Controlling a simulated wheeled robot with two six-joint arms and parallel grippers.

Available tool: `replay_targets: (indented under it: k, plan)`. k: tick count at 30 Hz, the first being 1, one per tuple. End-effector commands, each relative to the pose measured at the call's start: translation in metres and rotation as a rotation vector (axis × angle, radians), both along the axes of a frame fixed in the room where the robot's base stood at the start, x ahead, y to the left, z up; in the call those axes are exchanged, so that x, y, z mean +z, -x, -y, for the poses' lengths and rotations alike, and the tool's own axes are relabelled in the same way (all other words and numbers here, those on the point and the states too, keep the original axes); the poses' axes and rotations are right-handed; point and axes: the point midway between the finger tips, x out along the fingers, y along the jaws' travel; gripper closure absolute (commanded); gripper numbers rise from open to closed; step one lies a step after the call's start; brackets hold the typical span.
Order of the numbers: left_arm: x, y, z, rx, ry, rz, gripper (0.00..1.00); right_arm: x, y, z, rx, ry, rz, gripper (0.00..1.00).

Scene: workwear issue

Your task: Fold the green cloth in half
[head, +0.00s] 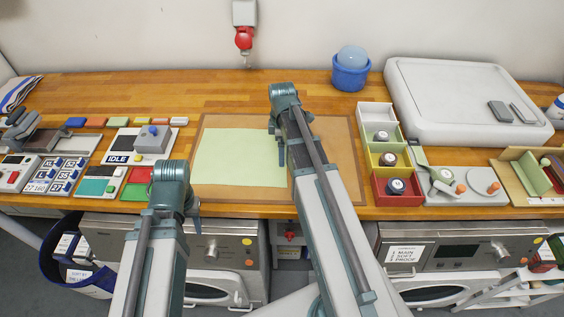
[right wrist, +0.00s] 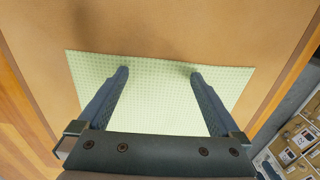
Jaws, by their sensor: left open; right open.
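The pale green cloth (head: 238,157) lies flat on the left part of a tan mat (head: 335,140). It also shows in the right wrist view (right wrist: 155,98), below my right gripper. My right gripper (head: 281,155) hangs down at the cloth's right edge in the head view, partly hidden by its own arm. In the right wrist view its two fingers (right wrist: 159,73) are apart over the cloth with nothing between them; whether the tips touch it is unclear. My left gripper (head: 195,209) is open near the bench's front edge, at the mat's front left corner and off the cloth.
Left of the mat stand a control panel marked IDLE (head: 119,158) and several small devices. To the right are coloured bins (head: 393,187), a grey plate with knobs (head: 466,200) and a large white board (head: 465,115). A blue pot (head: 350,78) stands behind. The mat's right part is bare.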

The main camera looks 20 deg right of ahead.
Motion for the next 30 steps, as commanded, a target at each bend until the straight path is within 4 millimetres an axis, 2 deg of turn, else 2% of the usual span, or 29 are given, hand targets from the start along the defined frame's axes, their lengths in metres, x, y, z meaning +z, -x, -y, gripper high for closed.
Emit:
replay_targets:
  k: [1, 9, 30]
  plan:
    - [-0.0044, 0.0, 0.0, 0.0, 0.0, 0.0, 0.53, -0.0044, 0.0, 0.0, 0.0, 0.0, 0.0, 0.0]
    - [-0.0037, 0.0, -0.0001, 0.0, 0.0, 0.0, 0.53, -0.0037, 0.0003, -0.0001, 0.0, 0.0, 0.0, 0.0]
    - [-0.0039, 0.0, 0.0, 0.0, 0.0, 0.0, 0.53, -0.0039, -0.0003, 0.0001, 0.0, 0.0, 0.001, 0.63]
